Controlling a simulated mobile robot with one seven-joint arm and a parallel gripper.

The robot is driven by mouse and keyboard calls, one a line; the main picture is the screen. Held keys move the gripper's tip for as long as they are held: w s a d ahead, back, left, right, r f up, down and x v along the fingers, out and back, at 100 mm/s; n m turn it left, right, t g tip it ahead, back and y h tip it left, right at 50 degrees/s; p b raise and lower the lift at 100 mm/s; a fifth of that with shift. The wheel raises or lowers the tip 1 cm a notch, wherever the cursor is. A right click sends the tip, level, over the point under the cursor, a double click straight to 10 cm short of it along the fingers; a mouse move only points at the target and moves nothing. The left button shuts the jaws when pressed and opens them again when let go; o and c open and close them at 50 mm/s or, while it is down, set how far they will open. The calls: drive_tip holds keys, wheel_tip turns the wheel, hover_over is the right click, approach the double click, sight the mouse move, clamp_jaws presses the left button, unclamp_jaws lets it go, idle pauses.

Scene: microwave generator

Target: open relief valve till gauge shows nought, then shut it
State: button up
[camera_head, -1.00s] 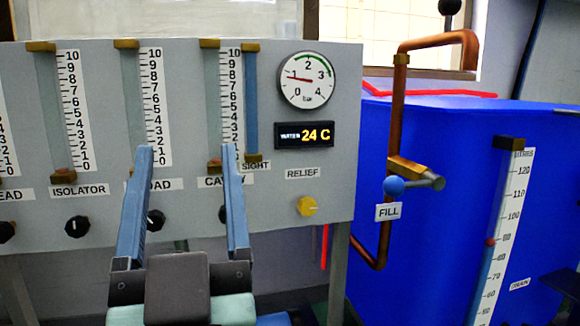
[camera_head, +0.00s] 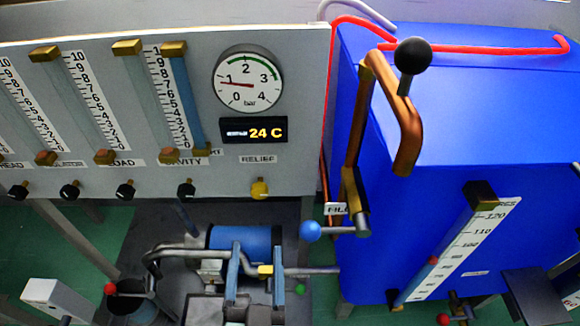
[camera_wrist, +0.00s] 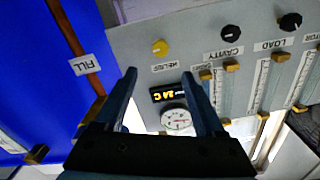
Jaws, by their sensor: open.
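My gripper (camera_head: 257,258) is open, low in front of the panel and below the knob in the head view. In the wrist view my gripper (camera_wrist: 159,74) has nothing between its fingers, and the knob appears beyond the tips.
Several black knobs, including the cavity knob (camera_head: 186,189), line the panel's lower edge left of the relief knob. A copper pipe (camera_head: 408,130) and blue-ended fill lever (camera_head: 310,231) stand to the right, before a large blue tank (camera_head: 460,110). A blue cylinder (camera_head: 225,237) lies below.

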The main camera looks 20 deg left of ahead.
sight(259, 195)
drive_tip(key=b+x, duration=0.4)
drive_tip(key=x, duration=0.8)
drive_tip(key=shift+w+a+f, duration=0.1)
drive_tip(key=shift+w+a, duration=0.1)
drive_tip(key=shift+w, duration=0.15)
clamp_jaws()
